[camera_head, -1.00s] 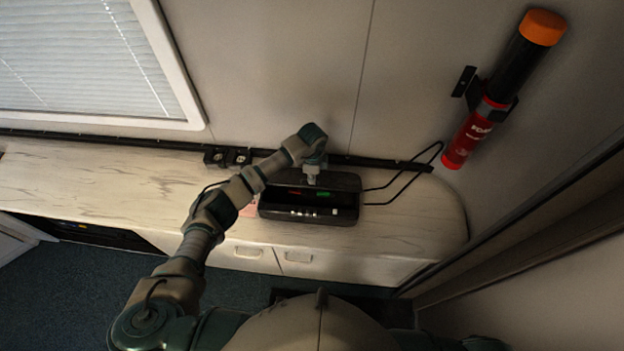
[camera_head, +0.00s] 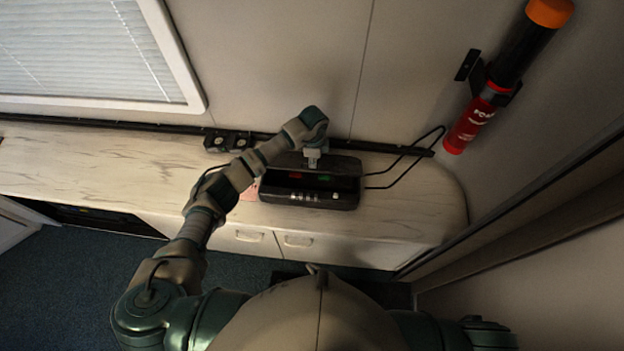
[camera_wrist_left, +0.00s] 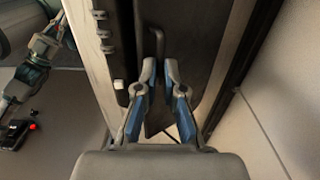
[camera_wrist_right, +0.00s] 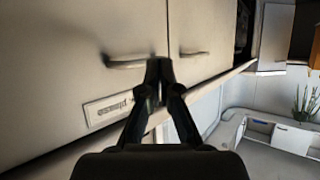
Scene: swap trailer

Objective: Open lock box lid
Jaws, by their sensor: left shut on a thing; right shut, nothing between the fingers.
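The lock box (camera_head: 340,200) is a dark box on the counter, with a row of pale dials on its front. Its lid (camera_head: 346,166) is tilted up, and red and green spots show in the dark gap beneath. My left gripper (camera_head: 312,161) is above the box at the lid. In the left wrist view the left gripper (camera_wrist_left: 160,72) is shut on a thin dark part of the lid (camera_wrist_left: 190,45). The dials (camera_wrist_left: 102,30) show there too.
The marbled counter (camera_head: 100,165) is mostly clear to the left. Black cables (camera_head: 400,165) run right of the box. A red and black cylinder (camera_head: 480,112) hangs on the wall. Cabinet handles (camera_wrist_right: 135,62) are close to my right gripper.

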